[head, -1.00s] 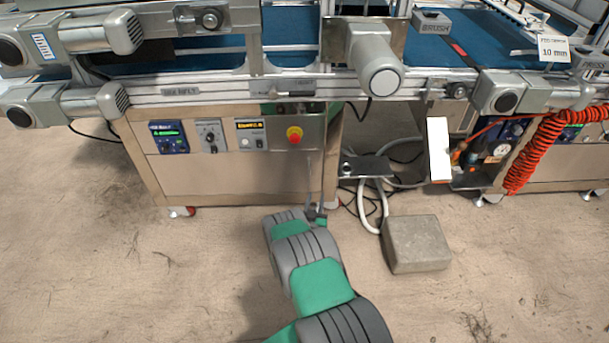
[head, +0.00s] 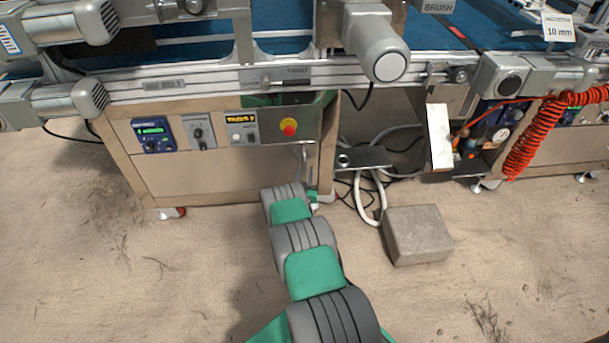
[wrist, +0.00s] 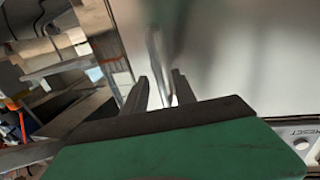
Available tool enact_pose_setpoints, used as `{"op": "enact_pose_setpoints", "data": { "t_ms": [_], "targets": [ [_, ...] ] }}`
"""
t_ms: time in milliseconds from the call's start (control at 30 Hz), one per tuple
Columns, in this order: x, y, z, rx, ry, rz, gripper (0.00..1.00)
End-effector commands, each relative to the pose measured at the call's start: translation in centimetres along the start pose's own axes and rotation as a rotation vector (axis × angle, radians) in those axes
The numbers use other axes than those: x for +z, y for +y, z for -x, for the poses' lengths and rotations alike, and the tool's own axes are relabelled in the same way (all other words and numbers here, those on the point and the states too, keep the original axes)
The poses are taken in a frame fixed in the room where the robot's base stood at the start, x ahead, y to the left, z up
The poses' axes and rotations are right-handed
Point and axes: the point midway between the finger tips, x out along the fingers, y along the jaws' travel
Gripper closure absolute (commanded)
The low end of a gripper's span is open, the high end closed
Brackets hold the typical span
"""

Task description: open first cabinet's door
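The cabinet (head: 225,172) under the left part of the machine has a plain steel front with control panels along its top. A slim upright handle (head: 305,156) shows near the front's right edge. In the wrist view a blurred, thin upright bar (wrist: 154,48), which looks like this handle and its reflection, runs down between the fingers of my gripper (wrist: 161,88). The fingers are apart; contact with the bar cannot be made out. In the head view my gripper is mostly hidden by my arm, low at the cabinet's right edge. The door appears shut.
A red emergency button (head: 288,127) sits at the front's upper right. A grey block (head: 417,235) stands on the floor to the right, beside white hoses and cables (head: 371,195). A coiled orange hose (head: 530,135) hangs farther right. The floor at left is clear.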

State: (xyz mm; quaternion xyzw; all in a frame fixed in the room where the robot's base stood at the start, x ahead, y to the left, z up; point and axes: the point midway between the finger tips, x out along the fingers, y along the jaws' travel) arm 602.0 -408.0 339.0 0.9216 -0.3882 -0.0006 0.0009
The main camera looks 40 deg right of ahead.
Motion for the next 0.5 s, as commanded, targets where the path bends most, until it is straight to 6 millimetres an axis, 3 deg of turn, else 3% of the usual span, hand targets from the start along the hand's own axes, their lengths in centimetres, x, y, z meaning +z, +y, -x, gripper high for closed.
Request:
{"op": "enact_pose_setpoints", "data": {
  "t_ms": [67, 500],
  "targets": [
    [-0.05, -0.06, 0.02, -0.001, 0.0, 0.0, 0.68],
    [-0.06, -0.16, 0.05, -0.002, 0.001, 0.0, 1.0]
  ]
}}
